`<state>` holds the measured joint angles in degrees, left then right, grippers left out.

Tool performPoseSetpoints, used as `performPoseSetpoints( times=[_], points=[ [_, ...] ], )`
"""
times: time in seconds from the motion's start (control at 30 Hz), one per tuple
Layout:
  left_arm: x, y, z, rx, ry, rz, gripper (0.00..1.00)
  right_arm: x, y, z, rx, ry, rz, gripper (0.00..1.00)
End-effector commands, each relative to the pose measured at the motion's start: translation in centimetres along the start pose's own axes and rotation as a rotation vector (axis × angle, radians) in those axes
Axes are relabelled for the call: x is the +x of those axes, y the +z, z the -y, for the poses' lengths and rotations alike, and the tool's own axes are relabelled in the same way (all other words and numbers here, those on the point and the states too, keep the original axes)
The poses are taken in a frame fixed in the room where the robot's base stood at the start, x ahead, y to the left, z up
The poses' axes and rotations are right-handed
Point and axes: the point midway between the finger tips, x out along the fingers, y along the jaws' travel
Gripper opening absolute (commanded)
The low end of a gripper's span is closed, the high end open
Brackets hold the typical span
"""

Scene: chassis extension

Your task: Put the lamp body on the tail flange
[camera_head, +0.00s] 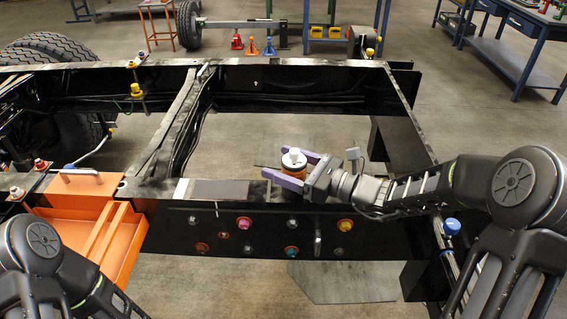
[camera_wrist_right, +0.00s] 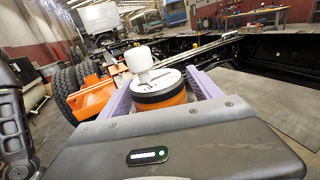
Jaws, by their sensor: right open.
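The lamp body (camera_head: 293,167), round with an orange lower part, a dark band and a white top with a white knob, stands near the top edge of the near black chassis rail (camera_head: 255,190). In the right wrist view the lamp body (camera_wrist_right: 160,90) is upright between two purple fingers. My right gripper (camera_head: 277,162) is open, with one finger on each side of it; whether the fingers touch it I cannot tell. The lamp's underside is hidden, and I cannot clearly identify the tail flange. My left arm shows at lower left; its gripper is out of view.
An orange tray (camera_head: 85,240) hangs at the left of the rail. Several coloured round lamps (camera_head: 244,223) line the rail's near face. A blue-topped fitting (camera_head: 451,227) is near my right arm. A workbench (camera_head: 510,60) stands at back right; the floor inside the frame is open.

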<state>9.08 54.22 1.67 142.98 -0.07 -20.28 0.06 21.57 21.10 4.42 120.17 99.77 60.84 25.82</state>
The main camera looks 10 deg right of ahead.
Motion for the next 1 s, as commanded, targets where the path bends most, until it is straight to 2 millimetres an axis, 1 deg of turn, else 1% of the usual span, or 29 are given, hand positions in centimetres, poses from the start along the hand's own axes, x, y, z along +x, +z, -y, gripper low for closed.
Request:
performPoseSetpoints(
  times=[0.03, 0.17, 0.27, 0.5, 0.6, 0.7, 0.8, 1.0],
  points=[
    [-0.3, 0.0, -0.1, 0.000, 0.000, 0.000, 0.77, -0.1, 0.4, 0.0, -0.001, -0.001, 0.000, 0.73],
    [0.2, 0.0, 0.1, 0.000, 0.000, 0.000, 0.77, -1.6, 0.1, 0.1, -0.002, -0.002, 0.000, 0.73],
    [0.5, 0.0, 0.2, 0.000, 0.000, 0.000, 0.77, -3.3, 0.0, 0.1, -0.001, -0.004, 0.000, 0.73],
    [1.2, 0.0, 0.5, 0.000, 0.000, -0.001, 0.77, -8.4, 0.0, 0.1, -0.002, -0.004, 0.000, 0.73],
    [1.4, 0.0, 0.5, 0.000, 0.000, -0.001, 0.77, -10.2, 0.1, 0.1, -0.002, -0.003, 0.000, 0.73],
    [1.5, 0.0, 0.6, 0.000, 0.000, -0.001, 0.77, -11.3, 0.1, 0.1, -0.002, -0.002, 0.000, 0.73],
    [1.5, 0.0, 0.6, 0.000, 0.000, -0.001, 0.77, -11.9, 0.1, 0.0, 0.000, -0.001, 0.000, 0.73],
    [1.5, 0.0, 0.6, 0.000, 0.000, -0.001, 0.77, -12.0, 0.2, 0.0, 0.001, 0.000, 0.000, 0.73]
  ],
)
